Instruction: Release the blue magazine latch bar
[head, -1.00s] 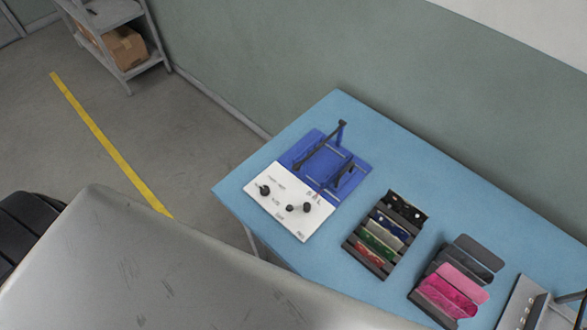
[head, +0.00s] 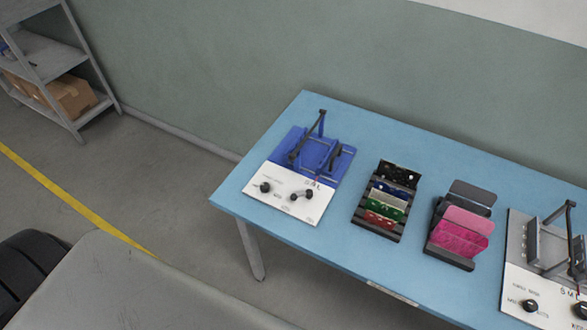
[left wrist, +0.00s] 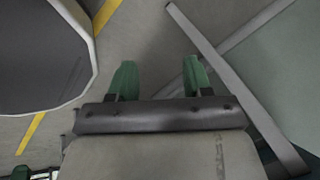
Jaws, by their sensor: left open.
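A blue magazine (head: 309,151) with a white front panel (head: 289,193) stands at the left end of the blue table in the head view. A dark latch bar (head: 308,136) with an upright post rises over the blue part. Black knobs (head: 266,187) sit on the white panel. My left gripper (left wrist: 160,80) shows only in the left wrist view, its two green fingers apart with nothing between them. It is over the floor, away from the magazine.
The blue table (head: 330,225) also bears a rack of coloured cards (head: 385,203), a holder with pink cards (head: 462,235) and a grey device (head: 545,250) at right. A shelf with a cardboard box (head: 72,97) stands at back left.

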